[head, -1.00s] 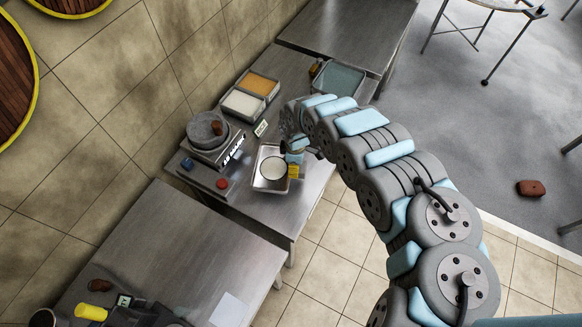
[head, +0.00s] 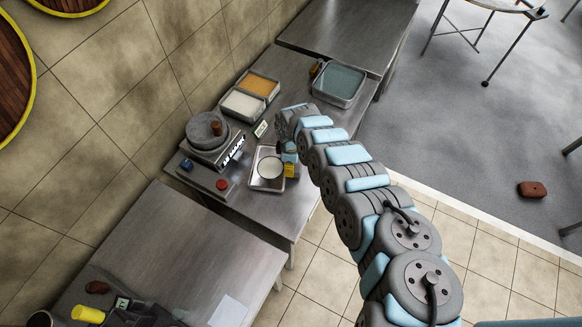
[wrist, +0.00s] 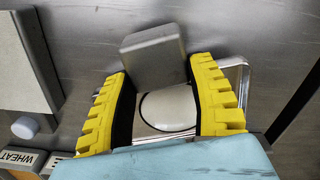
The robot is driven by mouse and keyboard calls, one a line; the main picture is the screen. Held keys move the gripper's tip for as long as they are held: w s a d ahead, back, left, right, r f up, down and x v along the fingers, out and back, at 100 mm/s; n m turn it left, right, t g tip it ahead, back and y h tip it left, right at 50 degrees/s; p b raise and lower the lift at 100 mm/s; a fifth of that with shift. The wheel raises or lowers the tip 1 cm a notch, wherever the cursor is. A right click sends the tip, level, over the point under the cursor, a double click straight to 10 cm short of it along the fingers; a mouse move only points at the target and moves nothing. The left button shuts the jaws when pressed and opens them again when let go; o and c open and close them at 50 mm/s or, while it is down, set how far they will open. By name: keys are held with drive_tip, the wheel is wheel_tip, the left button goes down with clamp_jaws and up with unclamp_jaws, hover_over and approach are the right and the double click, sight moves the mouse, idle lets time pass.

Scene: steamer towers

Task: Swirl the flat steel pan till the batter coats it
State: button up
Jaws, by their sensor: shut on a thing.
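The flat steel pan (head: 258,184) is at the front of the steel counter in the head view, with a round white patch of batter (head: 269,168) in its middle and bare metal around it. The pan's rim also shows in the wrist view (wrist: 238,72), behind my fingers. My gripper (head: 289,165), with yellow finger pads, is at the pan's right side. In the wrist view my gripper (wrist: 155,75) is shut on a grey block-like part, seemingly the pan's handle (wrist: 152,58). I cannot tell whether the pan touches the counter.
A round grey stone plate (head: 205,142) on a control box with a red knob (head: 222,184) stands left of the pan. Trays of white (head: 243,104) and orange (head: 258,84) contents and a teal-filled tray (head: 340,82) are behind. The counter's front right is clear.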

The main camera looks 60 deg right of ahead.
drive_tip(key=shift+a+f, duration=0.1)
drive_tip(key=shift+f, duration=0.65)
drive_tip(key=shift+f, duration=0.2)
drive_tip(key=o, duration=1.2)
drive_tip(key=shift+f, duration=0.2)
